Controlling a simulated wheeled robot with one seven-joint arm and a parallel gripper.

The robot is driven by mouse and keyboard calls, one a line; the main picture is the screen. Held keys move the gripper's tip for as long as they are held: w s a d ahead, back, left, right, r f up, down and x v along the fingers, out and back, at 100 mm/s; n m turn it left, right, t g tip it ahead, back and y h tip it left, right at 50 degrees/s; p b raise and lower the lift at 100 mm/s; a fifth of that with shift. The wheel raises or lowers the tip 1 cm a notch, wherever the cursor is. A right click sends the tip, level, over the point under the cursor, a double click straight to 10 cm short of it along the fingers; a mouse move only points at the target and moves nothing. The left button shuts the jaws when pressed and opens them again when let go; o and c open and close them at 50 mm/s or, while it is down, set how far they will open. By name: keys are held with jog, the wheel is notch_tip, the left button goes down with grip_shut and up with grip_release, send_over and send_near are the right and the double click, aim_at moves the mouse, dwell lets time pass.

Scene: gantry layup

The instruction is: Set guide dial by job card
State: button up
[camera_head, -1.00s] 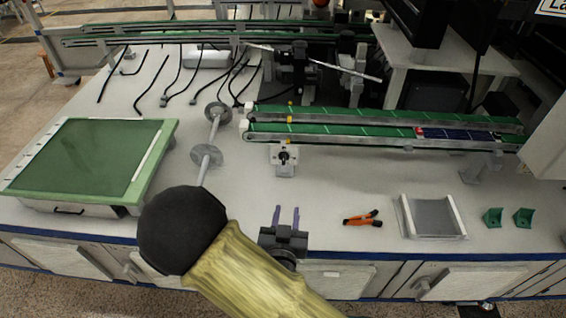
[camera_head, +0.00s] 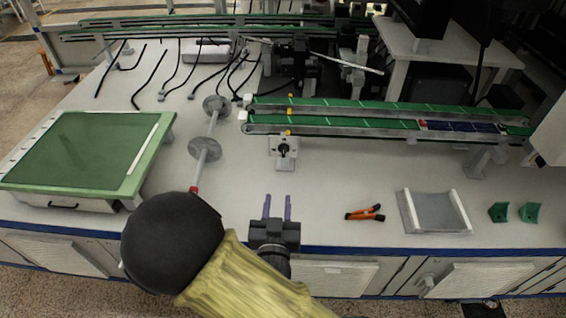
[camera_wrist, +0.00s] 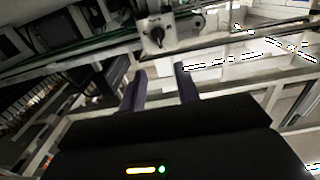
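The guide dial is a black knob on a small white plate (camera_head: 284,147), mounted at the front of the green-belted conveyor, left of its middle. It also shows in the wrist view (camera_wrist: 157,34), upper middle, beyond my fingertips. My gripper (camera_head: 277,204) is near the table's front edge, on the picture's near side of the dial and apart from it. Its two purple fingers are parallel with a clear empty gap, also in the wrist view (camera_wrist: 160,76). The dial's markings are too small to read. I see no readable job card.
The conveyor (camera_head: 370,122) carries dark blue panels at its right. Orange-handled pliers (camera_head: 366,213), a grey tray (camera_head: 437,229) and green brackets (camera_head: 498,212) lie right of my gripper. A green-topped light box (camera_head: 85,150) stands left. A rod with grey discs (camera_head: 205,149) stands left of the dial.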

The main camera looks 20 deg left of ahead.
aim_at(283, 153)
jog(key=shift+w+a+f+b, duration=0.1)
jog(key=shift+w+f+b, duration=0.3)
jog(key=shift+b, duration=1.25)
jog(key=w+b, duration=0.1)
jog(key=b, duration=0.2)
jog(key=shift+r, duration=0.15)
jog(key=b+x, duration=0.1)
jog(key=x, duration=0.6)
jog(key=b+x, duration=0.1)
jog(key=x, duration=0.6)
jog(key=shift+w+r+b, duration=0.2)
jog(key=shift+w+b, duration=0.05)
jog(key=shift+b, duration=0.1)
jog(key=shift+c, duration=0.4)
grip_shut()
